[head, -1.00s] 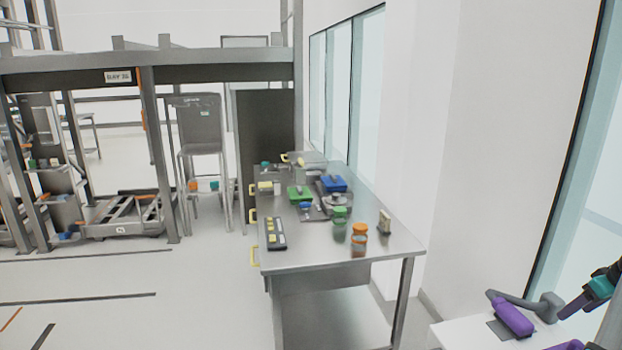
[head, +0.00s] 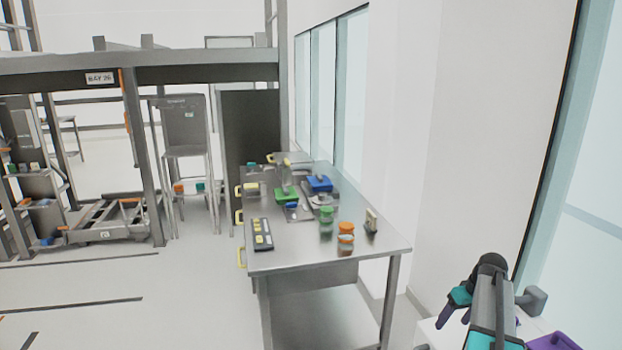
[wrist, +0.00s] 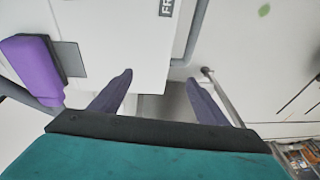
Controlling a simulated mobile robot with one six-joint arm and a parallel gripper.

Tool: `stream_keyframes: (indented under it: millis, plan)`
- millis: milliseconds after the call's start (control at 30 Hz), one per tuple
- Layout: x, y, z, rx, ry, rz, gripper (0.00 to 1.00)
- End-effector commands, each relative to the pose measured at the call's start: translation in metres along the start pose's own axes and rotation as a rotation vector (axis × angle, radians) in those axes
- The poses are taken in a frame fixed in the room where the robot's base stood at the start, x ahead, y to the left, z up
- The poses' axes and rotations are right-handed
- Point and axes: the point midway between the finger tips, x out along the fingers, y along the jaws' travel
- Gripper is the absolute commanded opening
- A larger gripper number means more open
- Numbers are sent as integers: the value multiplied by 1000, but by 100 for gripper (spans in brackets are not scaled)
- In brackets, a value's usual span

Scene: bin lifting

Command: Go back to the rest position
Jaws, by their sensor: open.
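My gripper (head: 453,322) shows at the lower right of the head view, with teal and purple parts, in front of the white wall. It also shows in the wrist view (wrist: 159,76), where its two purple fingers stand wide apart with nothing between them. It is open and empty. It is to the right of the steel table and apart from it.
A steel table (head: 325,258) stands in the middle, holding a green-lidded jar (head: 326,216), an orange-lidded jar (head: 346,233), a blue bin (head: 319,183) and a green bin (head: 287,196). A wall and windows are on the right. Floor at left (head: 100,290) is clear.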

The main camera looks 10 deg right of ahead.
Motion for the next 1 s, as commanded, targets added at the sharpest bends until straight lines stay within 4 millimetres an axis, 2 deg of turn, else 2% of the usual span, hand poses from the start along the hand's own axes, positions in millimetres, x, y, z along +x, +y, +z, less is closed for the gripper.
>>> stream_keyframes:
  millis: [33,200,467,767,1000]
  plan:
    - [12,-21,-1,-4,-12,-4,69]
    - [46,-77,-6,0,-48,-7,69]
    - [93,-162,-2,1,-100,-2,69]
    - [137,-255,20,-4,-155,16,69]
    - [165,-324,48,-14,-191,39,69]
